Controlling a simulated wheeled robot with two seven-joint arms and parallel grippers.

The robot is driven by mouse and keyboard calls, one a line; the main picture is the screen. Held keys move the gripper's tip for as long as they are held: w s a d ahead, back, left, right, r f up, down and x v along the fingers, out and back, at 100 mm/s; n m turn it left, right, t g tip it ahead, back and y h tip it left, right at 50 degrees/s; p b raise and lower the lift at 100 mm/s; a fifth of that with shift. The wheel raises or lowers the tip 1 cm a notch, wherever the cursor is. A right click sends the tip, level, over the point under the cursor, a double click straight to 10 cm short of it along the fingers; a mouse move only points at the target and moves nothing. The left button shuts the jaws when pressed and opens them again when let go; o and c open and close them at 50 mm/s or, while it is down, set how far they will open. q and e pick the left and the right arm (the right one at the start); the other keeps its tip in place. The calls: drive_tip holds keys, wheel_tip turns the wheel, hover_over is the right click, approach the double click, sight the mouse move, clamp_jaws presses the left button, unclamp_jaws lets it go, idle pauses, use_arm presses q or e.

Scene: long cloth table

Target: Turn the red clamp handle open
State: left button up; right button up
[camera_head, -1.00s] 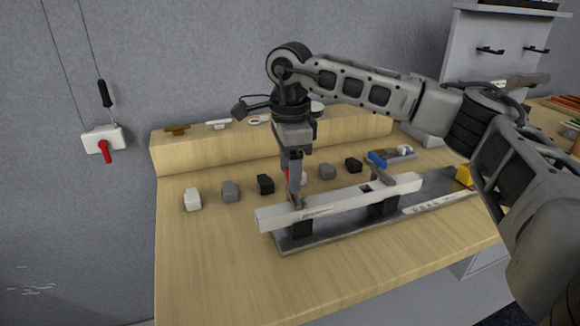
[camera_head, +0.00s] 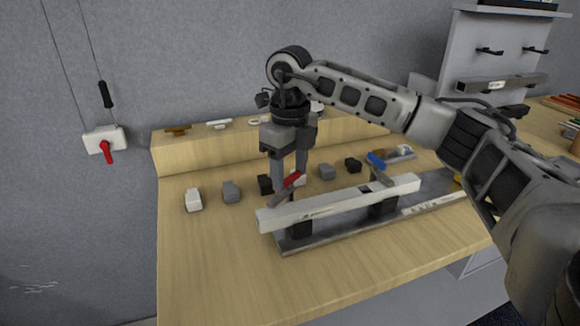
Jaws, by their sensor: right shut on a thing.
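The red clamp handle (camera_head: 291,180) sits above the left part of a long white bar (camera_head: 335,205). It lies tilted, with its upper end toward the right. My right gripper (camera_head: 289,184) points down over the bar and is shut on the red handle, with a finger on each side of it. A grey metal arm (camera_head: 279,199) runs from the handle down to the left end of the bar. A blue clamp handle (camera_head: 376,160) stands toward the bar's right part. My left gripper is not in view.
The bar rests on black blocks on a grey base rail (camera_head: 345,232). Several small white, grey and black blocks (camera_head: 231,191) stand in a row behind it. A wooden ledge (camera_head: 180,155) runs along the back. The front left tabletop is clear.

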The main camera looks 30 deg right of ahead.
sight(290, 177)
drive_tip(key=m, duration=0.4)
drive_tip(key=shift+r, duration=0.1)
use_arm(q)
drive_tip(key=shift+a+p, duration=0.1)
drive_tip(key=shift+p, duration=0.3)
use_arm(e)
drive_tip(key=shift+m, duration=1)
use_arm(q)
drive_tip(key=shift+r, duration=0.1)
use_arm(e)
drive_tip(key=shift+m, duration=0.3)
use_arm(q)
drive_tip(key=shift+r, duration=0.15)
use_arm(e)
drive_tip(key=o, duration=1)
use_arm(q)
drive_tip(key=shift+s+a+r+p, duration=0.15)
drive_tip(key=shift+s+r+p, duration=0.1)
drive_tip(key=shift+p, duration=0.8)
use_arm(e)
drive_tip(key=shift+r, duration=7.95)
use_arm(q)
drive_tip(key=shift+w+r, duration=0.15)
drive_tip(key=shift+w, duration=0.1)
